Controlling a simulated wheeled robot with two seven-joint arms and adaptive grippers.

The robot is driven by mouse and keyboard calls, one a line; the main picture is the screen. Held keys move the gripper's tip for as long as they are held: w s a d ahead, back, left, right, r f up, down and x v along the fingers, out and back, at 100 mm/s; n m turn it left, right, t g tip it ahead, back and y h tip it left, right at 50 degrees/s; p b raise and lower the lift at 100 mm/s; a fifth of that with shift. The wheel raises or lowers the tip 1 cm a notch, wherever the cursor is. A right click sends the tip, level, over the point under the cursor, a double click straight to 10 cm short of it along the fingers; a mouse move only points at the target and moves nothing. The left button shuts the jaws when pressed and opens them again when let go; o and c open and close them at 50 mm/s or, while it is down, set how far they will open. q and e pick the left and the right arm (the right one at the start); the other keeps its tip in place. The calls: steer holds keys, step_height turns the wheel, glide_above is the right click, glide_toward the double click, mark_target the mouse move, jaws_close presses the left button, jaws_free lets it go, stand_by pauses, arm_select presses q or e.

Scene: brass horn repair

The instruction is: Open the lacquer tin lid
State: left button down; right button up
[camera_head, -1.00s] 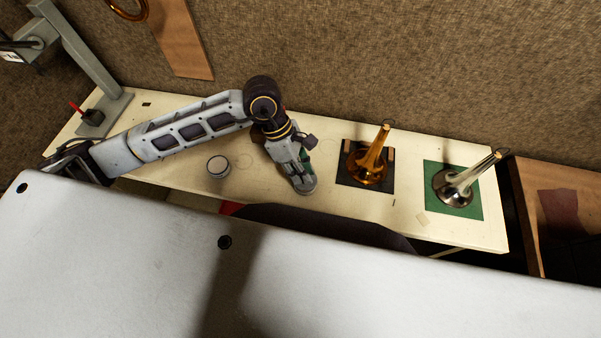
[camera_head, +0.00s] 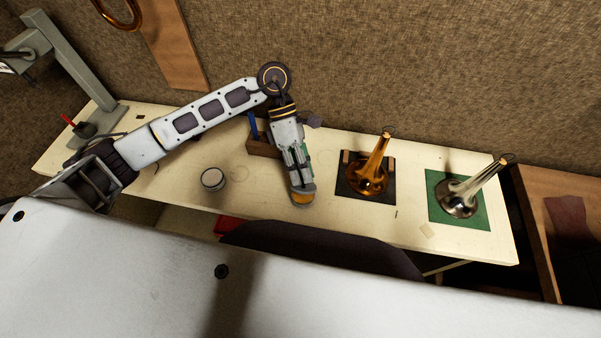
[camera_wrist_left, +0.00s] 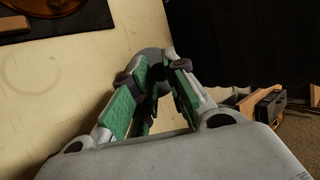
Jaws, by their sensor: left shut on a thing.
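My left gripper (camera_head: 301,182) points down at the front middle of the bench, with its fingers shut on a grey round lid (camera_head: 307,187). An amber-orange round surface (camera_head: 302,198), which looks like the open lacquer tin, shows just in front of and below the lid. The lid covers part of it, and I cannot tell how wide the gap between them is. In the left wrist view the fingertips (camera_wrist_left: 155,80) close on the grey lid (camera_wrist_left: 150,54). My right gripper is not in view.
A round grey-topped container (camera_head: 213,179) stands left on the bench (camera_head: 190,190). A wooden block with a blue item (camera_head: 262,147) stands behind the gripper. A brass horn on a dark mat (camera_head: 372,178) and a silver horn on a green mat (camera_head: 458,203) stand right.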

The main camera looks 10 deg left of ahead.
arm_select(q)
steer(key=shift+f, duration=0.1)
steer(key=c, duration=1.3)
jaws_free()
steer(key=shift+c, duration=0.2)
steer(key=v, duration=1.2)
